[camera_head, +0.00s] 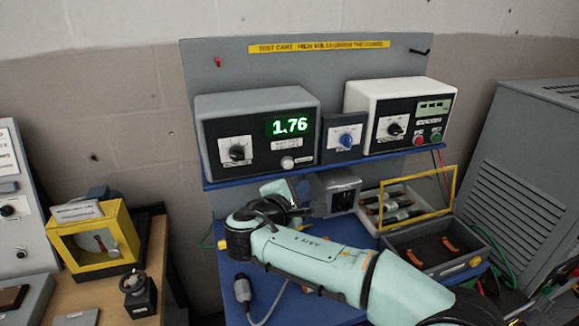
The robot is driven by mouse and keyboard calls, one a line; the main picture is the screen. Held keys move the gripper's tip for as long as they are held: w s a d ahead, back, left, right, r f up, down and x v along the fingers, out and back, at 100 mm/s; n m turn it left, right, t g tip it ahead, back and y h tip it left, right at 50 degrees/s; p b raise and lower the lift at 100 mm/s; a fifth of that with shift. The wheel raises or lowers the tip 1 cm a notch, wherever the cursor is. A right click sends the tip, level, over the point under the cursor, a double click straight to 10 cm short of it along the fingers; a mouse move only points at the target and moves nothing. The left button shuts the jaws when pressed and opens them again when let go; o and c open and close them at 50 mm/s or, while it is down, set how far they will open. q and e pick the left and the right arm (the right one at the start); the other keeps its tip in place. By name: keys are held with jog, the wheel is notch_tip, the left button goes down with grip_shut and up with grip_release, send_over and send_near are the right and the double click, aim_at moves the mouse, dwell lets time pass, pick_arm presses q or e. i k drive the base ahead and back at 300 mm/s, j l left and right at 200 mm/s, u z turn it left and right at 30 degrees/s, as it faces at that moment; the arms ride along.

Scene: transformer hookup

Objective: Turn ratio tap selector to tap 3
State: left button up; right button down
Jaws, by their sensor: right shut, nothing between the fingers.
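Three instrument boxes stand on the blue shelf of the test cart. The small dark middle box (328,151) has a blue knob (346,140) on a white dial. The grey left box (225,106) has a black knob (237,152) and a green display reading 1.76. The white right box (375,96) has a black knob (394,129). The dial lettering is too small to read, so I cannot tell which is the ratio tap selector or its setting. My right gripper (299,205) is below the shelf, shut and empty, apart from all knobs. My left gripper is not in view.
A grey box with a dark face (345,197) sits under the shelf. A yellow-framed open case (407,193) and a tray with orange-handled items (432,247) lie to its right. A yellow box (98,243) stands left.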

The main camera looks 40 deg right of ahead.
aim_at(236, 153)
jog(key=k+j, duration=0.1)
jog(key=j, duration=0.25)
jog(key=k+j, duration=0.15)
jog(key=j, duration=0.15)
jog(key=k+j, duration=0.1)
jog(key=j, duration=0.25)
jog(key=k+j, duration=0.15)
jog(key=j, duration=0.2)
